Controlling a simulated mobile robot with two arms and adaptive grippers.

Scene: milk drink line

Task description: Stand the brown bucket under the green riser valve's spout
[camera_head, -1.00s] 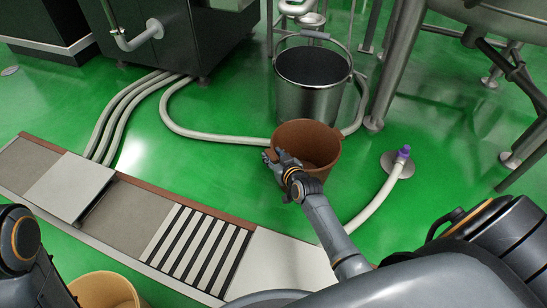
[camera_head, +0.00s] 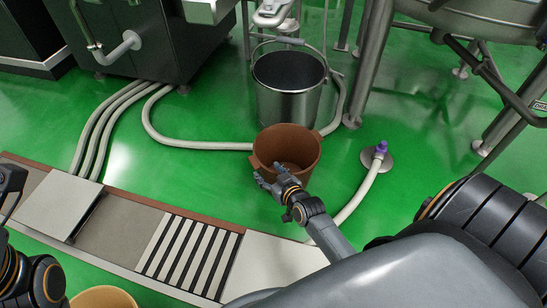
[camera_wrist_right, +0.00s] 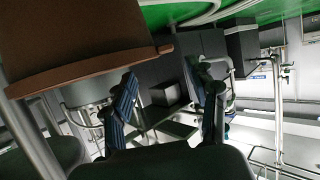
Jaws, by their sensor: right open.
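The brown bucket (camera_head: 290,150) stands upright and looks empty on the green floor, in front of a larger steel bucket. My right gripper (camera_head: 264,183) is open and empty at its near left side, below the rim. In the right wrist view the brown bucket (camera_wrist_right: 75,35) fills the upper left, and its rim lies beside one finger of my right gripper (camera_wrist_right: 170,98), with nothing between the fingers. Part of my left arm shows at the left edge, but its gripper is not seen. I cannot make out a green valve or its spout.
The steel bucket (camera_head: 288,100) stands just behind, with a pale hose (camera_head: 205,145) curving past it. A purple-topped hose fitting (camera_head: 380,150) is to the right. A striped grating (camera_head: 190,252) and another tan bucket (camera_head: 103,298) are nearer. Steel tank legs (camera_head: 365,70) stand at the right.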

